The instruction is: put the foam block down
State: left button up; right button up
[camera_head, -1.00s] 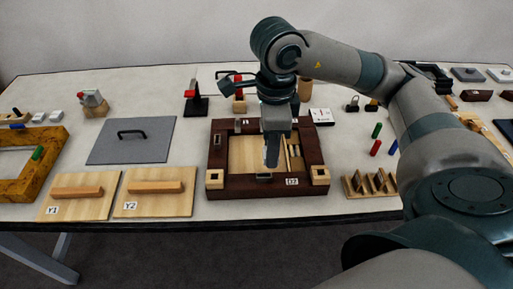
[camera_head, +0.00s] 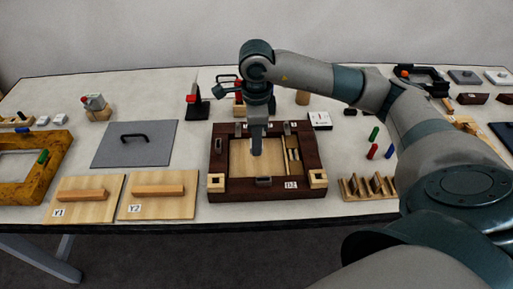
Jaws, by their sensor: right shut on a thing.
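My right gripper (camera_head: 256,150) points down over the light wooden panel inside the dark brown frame (camera_head: 220,160). It is shut. The foam block in its fingers is hidden or too small to make out, and I cannot tell whether it touches the panel. My left gripper is not in view.
Small grey pieces, one of them near the front edge (camera_head: 263,181), sit on the frame. Two handled wooden boards (camera_head: 75,211) (camera_head: 140,208) and a grey plate (camera_head: 115,157) lie to the left. A slotted wooden rack (camera_head: 368,195) and small coloured pegs (camera_head: 373,134) stand to the right.

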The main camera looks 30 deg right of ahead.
jog(key=shift+f, duration=0.2)
notch_tip(320, 180, down, 3)
jog(key=shift+r+p, duration=0.15)
jog(key=shift+p, duration=0.7)
jog(key=shift+f, duration=0.65)
jog(key=o, duration=1)
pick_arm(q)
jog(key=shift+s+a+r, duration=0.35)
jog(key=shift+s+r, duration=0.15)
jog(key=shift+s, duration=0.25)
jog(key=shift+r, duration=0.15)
pick_arm(e)
jog(key=shift+r, duration=0.2)
